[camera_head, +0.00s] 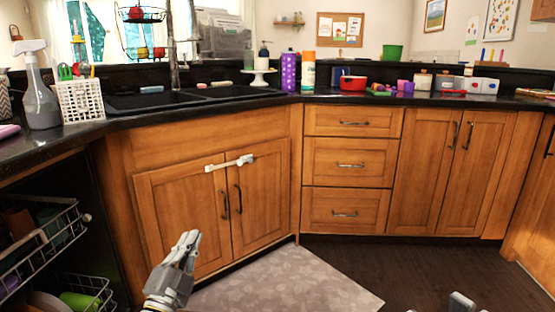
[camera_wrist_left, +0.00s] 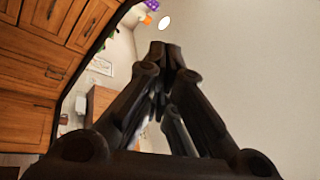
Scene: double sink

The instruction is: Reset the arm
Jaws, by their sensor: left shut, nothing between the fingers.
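My left gripper (camera_head: 187,243) shows in the head view at the lower left, in front of the cabinet under the sink. It points up, with its fingers together and nothing between them. In the left wrist view the dark fingers (camera_wrist_left: 165,50) meet at their tips, with a bare wall behind them. At the bottom edge of the head view, right of the middle, only small grey tips of my right gripper (camera_head: 458,302) show. The two tips stand apart, and the rest of it is cut off by the frame.
The sink cabinet (camera_head: 180,205) is closed, with a white strap lock (camera_head: 229,163) across its doors. An open dishwasher rack (camera_head: 45,240) juts out at the left. A grey mat (camera_head: 285,285) lies on the floor. The dark floor (camera_head: 420,265) to the right is clear.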

